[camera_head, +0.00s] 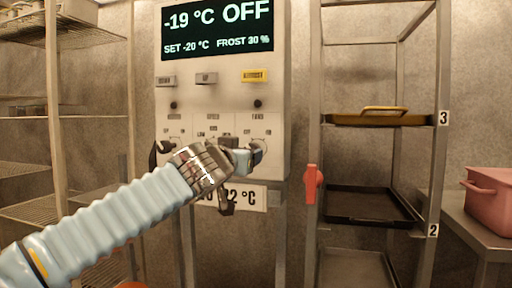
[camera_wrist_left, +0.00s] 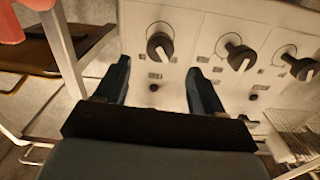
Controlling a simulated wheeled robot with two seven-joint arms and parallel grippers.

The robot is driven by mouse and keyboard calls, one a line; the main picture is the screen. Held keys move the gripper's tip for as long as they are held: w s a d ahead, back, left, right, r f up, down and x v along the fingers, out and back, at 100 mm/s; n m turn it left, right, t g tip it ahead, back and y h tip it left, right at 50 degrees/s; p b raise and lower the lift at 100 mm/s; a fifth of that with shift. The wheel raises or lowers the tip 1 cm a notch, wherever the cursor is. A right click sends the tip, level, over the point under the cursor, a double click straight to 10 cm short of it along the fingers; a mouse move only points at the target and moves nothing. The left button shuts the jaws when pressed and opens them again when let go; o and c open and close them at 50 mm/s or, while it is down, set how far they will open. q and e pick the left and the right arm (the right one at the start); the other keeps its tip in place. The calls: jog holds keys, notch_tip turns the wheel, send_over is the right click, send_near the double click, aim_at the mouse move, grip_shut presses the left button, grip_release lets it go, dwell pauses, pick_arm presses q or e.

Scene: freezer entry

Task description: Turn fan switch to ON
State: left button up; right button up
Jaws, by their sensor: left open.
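The control panel (camera_head: 220,98) has a row of dark rotary knobs under small labels too blurred to read surely. The left knob (camera_head: 160,150) is in plain view; the middle one is largely hidden behind my left gripper. My left gripper (camera_head: 252,156) is open at the rightmost knob. In the left wrist view, turned over, that knob (camera_wrist_left: 160,46) stands ahead of and between the spread fingertips (camera_wrist_left: 160,76); I see no contact. The other knobs (camera_wrist_left: 240,58) (camera_wrist_left: 303,68) are to its right there. The display (camera_head: 217,28) reads -19 °C OFF. My right gripper is not in view.
A rack with trays (camera_head: 375,119) stands right of the panel, with a red handle (camera_head: 313,184) at its near post. A pink container (camera_head: 482,192) sits on a table at the far right. Wire shelves (camera_head: 88,45) stand at the left. A temperature sign (camera_head: 243,197) is below the panel.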

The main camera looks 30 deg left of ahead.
pick_arm(q)
jog(key=p+x, duration=0.3)
jog(key=x, duration=0.5)
jog(key=shift+w, duration=0.2)
jog(key=c, duration=1)
